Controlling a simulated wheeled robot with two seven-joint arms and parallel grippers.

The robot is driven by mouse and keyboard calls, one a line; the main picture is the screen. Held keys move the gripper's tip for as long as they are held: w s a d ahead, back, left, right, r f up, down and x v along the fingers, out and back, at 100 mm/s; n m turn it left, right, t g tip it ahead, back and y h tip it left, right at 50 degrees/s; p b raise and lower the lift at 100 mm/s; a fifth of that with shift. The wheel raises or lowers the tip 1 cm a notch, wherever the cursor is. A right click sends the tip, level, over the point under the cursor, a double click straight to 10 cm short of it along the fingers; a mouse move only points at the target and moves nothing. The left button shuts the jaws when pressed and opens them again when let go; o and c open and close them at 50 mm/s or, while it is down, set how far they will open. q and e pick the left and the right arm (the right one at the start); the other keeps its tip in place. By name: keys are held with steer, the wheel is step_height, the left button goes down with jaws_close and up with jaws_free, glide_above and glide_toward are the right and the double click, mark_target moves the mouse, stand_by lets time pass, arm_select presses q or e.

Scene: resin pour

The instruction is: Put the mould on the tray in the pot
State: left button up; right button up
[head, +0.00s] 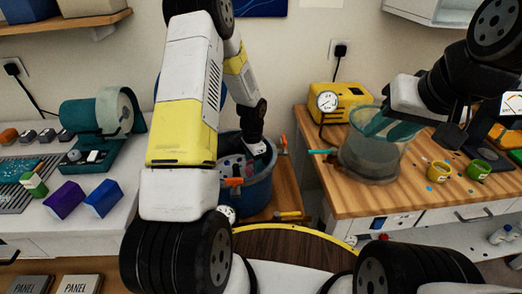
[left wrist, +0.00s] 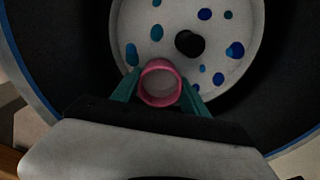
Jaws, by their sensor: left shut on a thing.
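The pink round mould (left wrist: 161,86) sits between the teal fingers of my left gripper (left wrist: 160,93), which is shut on it. It is over the round white tray (left wrist: 207,42), which has blue and teal spots and a black knob. I cannot tell whether the mould touches the tray. The tray lies inside the dark blue pot (head: 261,193), and my left arm reaches down into the pot in the head view. My right gripper (head: 378,124) has teal fingers at the clear tub on the right bench. Its jaw state is unclear.
The clear tub (head: 372,160) stands on the wooden bench (head: 400,195) near a yellow pump with a gauge (head: 340,101). Yellow (head: 438,171) and green (head: 478,170) cups stand nearby. Purple and blue boxes (head: 103,198) are on the left bench.

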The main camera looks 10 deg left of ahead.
arm_select(q)
steer(key=shift+f, duration=0.2)
steer(key=o, duration=1.5)
step_height(320, 180, up, 15)
